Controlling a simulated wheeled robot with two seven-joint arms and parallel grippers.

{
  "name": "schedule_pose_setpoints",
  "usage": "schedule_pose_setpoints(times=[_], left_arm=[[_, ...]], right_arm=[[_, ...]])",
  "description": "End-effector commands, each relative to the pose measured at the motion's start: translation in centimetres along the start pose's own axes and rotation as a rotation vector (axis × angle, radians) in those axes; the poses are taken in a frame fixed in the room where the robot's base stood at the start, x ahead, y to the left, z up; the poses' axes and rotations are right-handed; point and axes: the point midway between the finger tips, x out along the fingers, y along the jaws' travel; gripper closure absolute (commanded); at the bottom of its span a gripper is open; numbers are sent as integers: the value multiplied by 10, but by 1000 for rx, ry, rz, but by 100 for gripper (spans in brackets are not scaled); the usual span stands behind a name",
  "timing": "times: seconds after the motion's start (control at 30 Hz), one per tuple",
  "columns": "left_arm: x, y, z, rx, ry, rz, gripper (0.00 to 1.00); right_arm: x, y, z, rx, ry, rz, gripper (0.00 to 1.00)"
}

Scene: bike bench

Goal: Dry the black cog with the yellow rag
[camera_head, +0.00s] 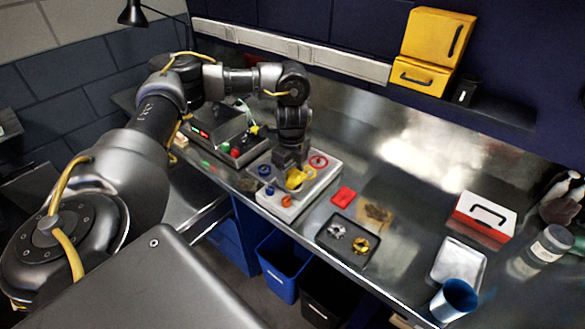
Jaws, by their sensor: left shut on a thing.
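My left gripper (291,163) points down over a light grey block station (312,192) on the metal bench. It is shut on the yellow rag (299,178), which is bunched just under the fingers at the station's top. I cannot make out the black cog; the rag and gripper hide part of the station's top. Whether the rag touches anything beneath it is unclear. My right gripper is out of view.
A dark tray (333,250) with a silver and a gold cog lies right of the station, near a red cloth (343,195). A control box (232,150) stands left. A red-white box (483,217), pale tray (445,262) and blue cup (455,300) stand right.

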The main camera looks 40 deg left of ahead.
Motion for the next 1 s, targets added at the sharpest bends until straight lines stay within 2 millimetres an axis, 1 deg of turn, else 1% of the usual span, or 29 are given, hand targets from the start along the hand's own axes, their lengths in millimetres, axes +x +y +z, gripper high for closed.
schedule_pose_setpoints(times=[0.2, 0.3, 0.83, 1.0], left_arm=[[0, 0, 13, -3, 0, 0, 58], [0, 0, 16, -2, 0, 0, 58], [0, 0, 15, -1, 0, 0, 58], [0, 0, 12, 0, -1, 0, 58]], right_arm=[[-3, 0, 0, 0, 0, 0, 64], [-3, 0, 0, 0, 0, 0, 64], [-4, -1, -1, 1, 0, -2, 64], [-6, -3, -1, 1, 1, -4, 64]])
